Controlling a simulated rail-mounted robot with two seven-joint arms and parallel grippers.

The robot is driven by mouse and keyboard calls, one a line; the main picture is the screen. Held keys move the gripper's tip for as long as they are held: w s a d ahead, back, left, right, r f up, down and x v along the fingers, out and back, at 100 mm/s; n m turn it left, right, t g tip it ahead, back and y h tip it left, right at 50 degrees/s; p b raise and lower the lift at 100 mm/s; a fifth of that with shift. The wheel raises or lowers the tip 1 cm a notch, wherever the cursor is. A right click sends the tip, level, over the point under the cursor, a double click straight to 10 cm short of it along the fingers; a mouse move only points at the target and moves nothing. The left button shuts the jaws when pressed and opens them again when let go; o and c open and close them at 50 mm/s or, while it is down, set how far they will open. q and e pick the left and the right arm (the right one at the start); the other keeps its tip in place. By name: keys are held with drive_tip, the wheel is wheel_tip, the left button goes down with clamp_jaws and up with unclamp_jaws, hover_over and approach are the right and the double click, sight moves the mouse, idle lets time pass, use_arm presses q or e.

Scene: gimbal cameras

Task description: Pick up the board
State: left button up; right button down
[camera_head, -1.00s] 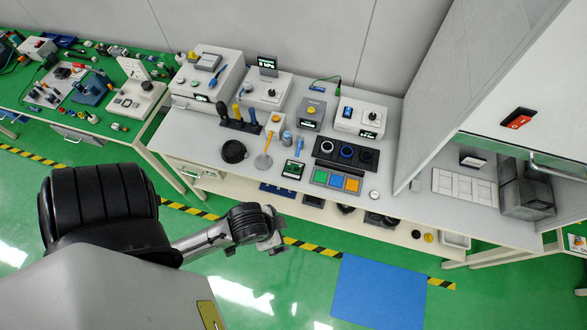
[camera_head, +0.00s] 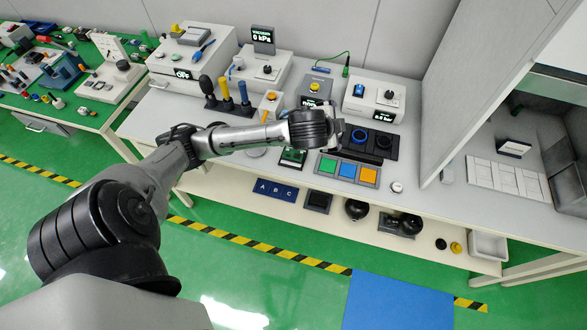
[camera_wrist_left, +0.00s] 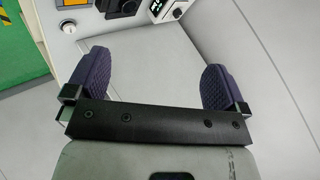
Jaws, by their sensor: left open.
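Several flat things could be the board, and I cannot tell which one is meant. A small green plate (camera_head: 292,156) lies on the table, partly hidden by my left arm. A panel with green, blue and orange squares (camera_head: 347,171) lies to its right. A dark blue plate lettered A B C (camera_head: 276,190) is on the lower shelf. My left gripper (camera_head: 339,131) is over the table near the black panel with round rings (camera_head: 383,144). In the left wrist view its two dark ribbed fingers (camera_wrist_left: 155,78) are wide apart with nothing between them. My right gripper is not in view.
Grey boxes with displays (camera_head: 375,100) line the back of the table. Several coloured-handled tools (camera_head: 228,95) stand in a rack at the left. A tall grey cabinet panel (camera_head: 470,85) rises at the right. A white round knob (camera_head: 396,187) sits near the front edge.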

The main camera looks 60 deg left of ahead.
use_arm(q)
drive_tip(key=w+a+f+n+g+b, duration=0.1)
drive_tip(key=a+f+n+g+b, duration=0.2)
drive_tip(key=a, duration=0.6)
drive_tip(key=n+g+h+b, duration=0.2)
drive_tip(key=n+g+h, duration=0.3)
drive_tip(key=n, duration=0.7)
hover_over(293, 156)
wheel_tip(293, 156, down, 16)
drive_tip(key=shift+w+d+r, duration=0.1)
drive_tip(key=shift+d+r, duration=0.05)
drive_tip(key=shift+f, duration=0.5)
drive_tip(key=f, duration=0.1)
drive_tip(key=f+b, duration=0.1)
drive_tip(key=f, duration=0.2)
drive_tip(key=shift+a+f, duration=0.15)
drive_tip(key=shift+a, duration=0.15)
drive_tip(key=shift+f, duration=0.45)
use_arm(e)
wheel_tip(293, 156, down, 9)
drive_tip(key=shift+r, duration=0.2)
